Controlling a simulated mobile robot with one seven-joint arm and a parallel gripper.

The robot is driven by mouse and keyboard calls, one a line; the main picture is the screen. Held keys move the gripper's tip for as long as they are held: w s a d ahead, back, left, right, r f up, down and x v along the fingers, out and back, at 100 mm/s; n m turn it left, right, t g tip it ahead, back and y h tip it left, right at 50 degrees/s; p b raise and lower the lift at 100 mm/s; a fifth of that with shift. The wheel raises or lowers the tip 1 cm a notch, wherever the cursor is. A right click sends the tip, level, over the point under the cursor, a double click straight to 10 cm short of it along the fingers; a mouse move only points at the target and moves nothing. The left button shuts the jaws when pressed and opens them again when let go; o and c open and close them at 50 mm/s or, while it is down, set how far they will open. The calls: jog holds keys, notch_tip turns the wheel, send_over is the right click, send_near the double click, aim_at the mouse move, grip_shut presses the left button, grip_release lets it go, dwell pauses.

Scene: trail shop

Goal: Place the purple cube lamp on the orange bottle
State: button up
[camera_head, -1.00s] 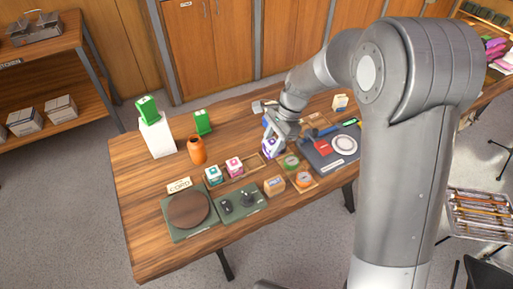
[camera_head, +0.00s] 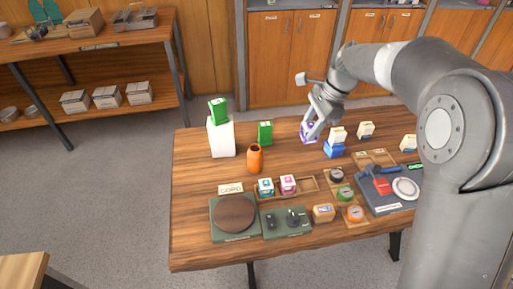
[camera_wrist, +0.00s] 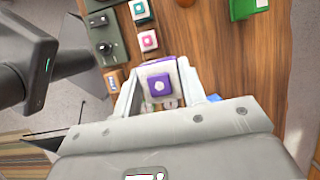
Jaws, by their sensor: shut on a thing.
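The purple cube lamp (camera_head: 308,138) is a small white cube with purple faces. My gripper (camera_head: 312,127) is shut on it, toward the back of the table. In the wrist view the purple lamp (camera_wrist: 160,80) sits between the two fingers (camera_wrist: 160,90). I cannot tell whether it is clear of the table. The orange bottle (camera_head: 255,159) stands upright on the table, to the left of my gripper and apart from it, with a dark open top. Nothing rests on it.
A green box (camera_head: 265,133) stands just behind the bottle. A white block (camera_head: 221,138) with a green box (camera_head: 218,110) on top is to its left. Teal (camera_head: 266,186) and pink (camera_head: 288,184) cubes are in front.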

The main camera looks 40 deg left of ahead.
jog(key=s+a+r, duration=0.1)
jog(key=a+r, duration=0.1)
jog(key=a, duration=0.3)
send_over(255, 147)
jog(key=f, duration=0.6)
jog(key=shift+d+f, duration=0.2)
jog(key=shift+s+a+f, duration=0.15)
jog(key=shift+a+f, duration=0.05)
jog(key=shift+f, duration=1.9)
jog(key=shift+f, duration=0.15)
jog(key=o, duration=1)
